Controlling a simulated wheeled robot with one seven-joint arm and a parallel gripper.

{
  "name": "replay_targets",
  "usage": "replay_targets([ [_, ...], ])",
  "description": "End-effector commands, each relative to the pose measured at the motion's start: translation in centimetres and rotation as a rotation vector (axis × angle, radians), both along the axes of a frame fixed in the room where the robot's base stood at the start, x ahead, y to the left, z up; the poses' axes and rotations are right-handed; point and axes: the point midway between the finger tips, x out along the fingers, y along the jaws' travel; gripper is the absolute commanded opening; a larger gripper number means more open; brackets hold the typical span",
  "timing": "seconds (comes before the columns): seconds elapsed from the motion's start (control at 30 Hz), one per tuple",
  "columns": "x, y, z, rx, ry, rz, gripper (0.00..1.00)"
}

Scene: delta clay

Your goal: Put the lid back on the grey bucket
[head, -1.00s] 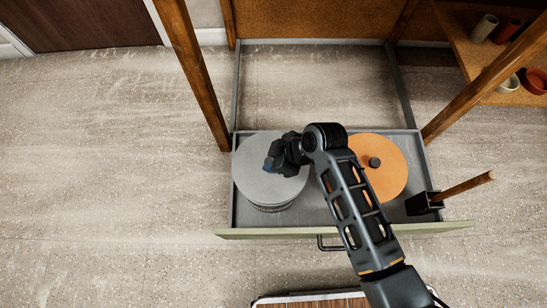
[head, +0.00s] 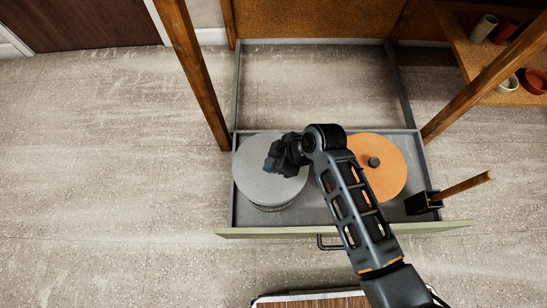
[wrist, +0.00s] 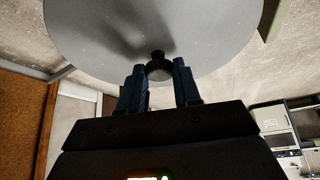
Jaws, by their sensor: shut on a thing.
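The grey lid (head: 262,183) is a flat round disc in the left part of the open drawer. It lies over the grey bucket (head: 272,208), of which only a thin edge shows below the lid's near side. The head view does not show clearly whether the lid rests on the rim or is just above it. My gripper (head: 271,166) is shut on the lid's dark knob (wrist: 158,68). In the wrist view the lid (wrist: 215,40) fills the top, with the knob between the fingers. My gripper and arm hide the knob in the head view.
An orange round lid (head: 390,180) with a dark knob lies right of my arm in the same drawer (head: 300,226). A black holder (head: 423,204) with a wooden handle stands at the drawer's right. Wooden posts (head: 193,75) rise beside the drawer. A shelf with pots (head: 484,28) is upper right.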

Motion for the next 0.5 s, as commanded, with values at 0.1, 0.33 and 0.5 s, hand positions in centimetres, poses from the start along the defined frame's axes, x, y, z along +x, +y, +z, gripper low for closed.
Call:
replay_targets([
  [0.1,0.04,0.01,0.02,0.001,-0.001,0.0,0.0],
  [0.33,0.04,0.02,0.03,0.001,-0.001,0.0,0.0],
  [0.5,0.04,0.02,0.03,0.001,-0.001,0.0,0.47],
])
